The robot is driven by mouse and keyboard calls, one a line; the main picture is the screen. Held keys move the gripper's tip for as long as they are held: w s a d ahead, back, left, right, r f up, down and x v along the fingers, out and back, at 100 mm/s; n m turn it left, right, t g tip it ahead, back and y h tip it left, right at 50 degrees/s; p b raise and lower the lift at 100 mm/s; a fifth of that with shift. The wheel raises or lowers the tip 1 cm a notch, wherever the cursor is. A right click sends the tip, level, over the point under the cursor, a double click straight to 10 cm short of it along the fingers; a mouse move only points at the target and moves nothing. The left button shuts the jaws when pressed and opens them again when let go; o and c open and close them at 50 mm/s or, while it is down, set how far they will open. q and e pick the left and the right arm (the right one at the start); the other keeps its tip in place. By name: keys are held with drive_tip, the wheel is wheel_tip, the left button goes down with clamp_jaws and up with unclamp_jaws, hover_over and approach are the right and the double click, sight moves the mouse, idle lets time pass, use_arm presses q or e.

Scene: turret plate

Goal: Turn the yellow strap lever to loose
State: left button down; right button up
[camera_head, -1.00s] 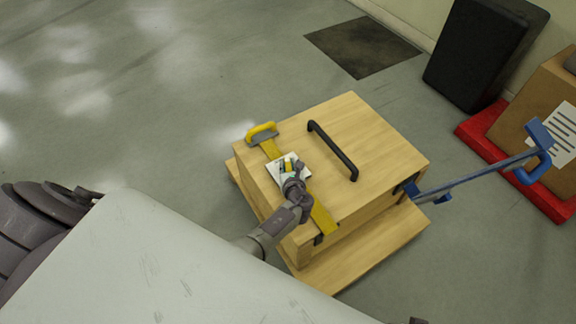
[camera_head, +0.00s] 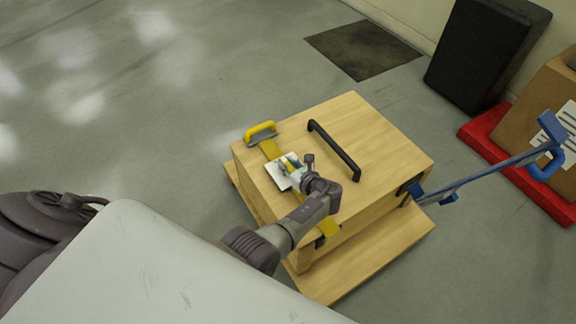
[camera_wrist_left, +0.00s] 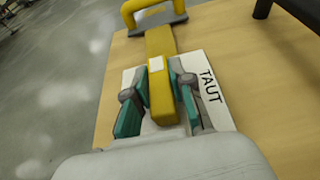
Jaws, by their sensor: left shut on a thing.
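The yellow strap lever (camera_wrist_left: 162,98) stands between the teal-padded fingers of my left gripper (camera_wrist_left: 158,92) in the left wrist view. The gripper is shut on it. In the head view my left gripper (camera_head: 290,165) is over the white plate (camera_head: 278,178) and hides most of the lever. The plate, marked TAUT on its right side in the wrist view (camera_wrist_left: 212,112), lies on the wooden box (camera_head: 370,130). The yellow strap (camera_head: 269,148) runs across the box top. My right gripper is not in view.
A yellow handle (camera_head: 260,131) sits at the strap's far end. A black bar handle (camera_head: 334,150) stands on the box right of my gripper. A blue lever arm (camera_head: 490,172) sticks out from the box's right side. Open floor lies left of the box.

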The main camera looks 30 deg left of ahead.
use_arm(q)
drive_tip(key=c, duration=1)
unclamp_jaws()
